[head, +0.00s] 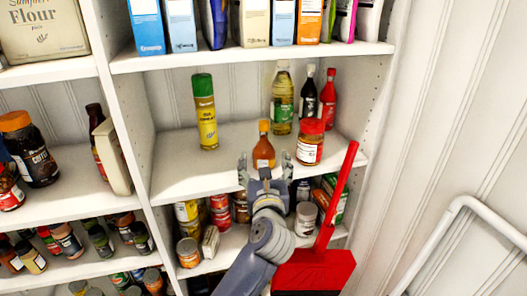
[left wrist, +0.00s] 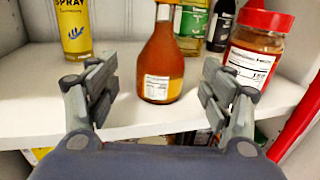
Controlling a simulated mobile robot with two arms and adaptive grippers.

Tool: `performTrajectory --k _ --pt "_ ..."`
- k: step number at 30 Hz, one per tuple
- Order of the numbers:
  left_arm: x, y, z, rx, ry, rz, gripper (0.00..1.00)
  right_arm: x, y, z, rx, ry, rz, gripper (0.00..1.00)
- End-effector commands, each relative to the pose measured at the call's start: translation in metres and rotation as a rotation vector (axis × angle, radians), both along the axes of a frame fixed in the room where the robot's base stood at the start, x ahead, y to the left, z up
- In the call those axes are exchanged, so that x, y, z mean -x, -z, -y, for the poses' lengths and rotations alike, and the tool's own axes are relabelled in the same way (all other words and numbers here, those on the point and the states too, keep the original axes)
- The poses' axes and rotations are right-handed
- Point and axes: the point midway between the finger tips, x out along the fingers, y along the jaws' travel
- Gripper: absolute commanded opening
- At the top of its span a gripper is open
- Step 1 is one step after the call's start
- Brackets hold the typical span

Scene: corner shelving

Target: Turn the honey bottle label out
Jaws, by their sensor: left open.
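The honey bottle (head: 263,152) is amber with an orange cap and stands upright near the front of the middle shelf. In the left wrist view the bottle (left wrist: 162,52) shows a white printed panel, like a nutrition table, low on the side facing me, with an orange label edge to its right. My left gripper (head: 265,169) is at the shelf front, open, with its fingers to either side of the bottle. In the left wrist view the gripper (left wrist: 156,76) shows gaps between both fingers and the bottle. My right gripper is not in view.
A red-lidded jar (head: 310,143) stands close right of the bottle. An oil bottle (head: 282,103) and dark sauce bottle (head: 308,98) stand behind. A yellow spray can (head: 205,112) stands left, with free shelf between. A red dustpan-like object (head: 315,272) is below right.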

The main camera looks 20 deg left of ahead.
Motion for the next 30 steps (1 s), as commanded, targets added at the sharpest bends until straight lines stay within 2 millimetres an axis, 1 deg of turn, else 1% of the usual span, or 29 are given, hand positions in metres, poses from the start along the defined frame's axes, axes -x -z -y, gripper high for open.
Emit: performTrajectory --k 1,3,9,14,22,23,24,26,27,29,30 --pt "-0.009 -0.003 -0.003 -0.004 0.000 0.000 0.74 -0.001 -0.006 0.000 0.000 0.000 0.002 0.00" --pt "-0.019 -0.003 -0.007 -0.004 0.000 0.000 0.74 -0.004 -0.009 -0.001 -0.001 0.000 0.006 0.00" --pt "-0.040 -0.002 -0.014 -0.004 0.001 0.001 0.74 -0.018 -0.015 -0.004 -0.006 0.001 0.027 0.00" --pt "-0.047 0.000 -0.017 -0.001 0.001 0.000 0.74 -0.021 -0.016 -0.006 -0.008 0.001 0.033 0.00" --pt "-0.048 0.001 -0.017 -0.001 0.001 0.000 0.74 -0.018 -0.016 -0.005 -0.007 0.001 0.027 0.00" --pt "-0.048 0.001 -0.017 -0.001 0.001 0.000 0.69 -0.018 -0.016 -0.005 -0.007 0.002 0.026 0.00" --pt "-0.048 0.001 -0.017 -0.001 0.001 0.000 0.60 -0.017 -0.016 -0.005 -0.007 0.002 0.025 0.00" --pt "-0.048 0.001 -0.017 -0.001 0.001 0.000 0.47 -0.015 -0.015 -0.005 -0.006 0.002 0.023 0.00" --pt "-0.048 0.001 -0.017 -0.001 0.001 0.000 0.38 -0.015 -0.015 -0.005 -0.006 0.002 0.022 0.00" --pt "-0.048 0.001 -0.017 -0.001 0.001 0.000 0.24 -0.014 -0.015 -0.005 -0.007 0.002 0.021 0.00" --pt "-0.048 0.001 -0.017 -0.001 0.001 0.000 0.15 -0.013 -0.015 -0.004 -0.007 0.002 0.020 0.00"
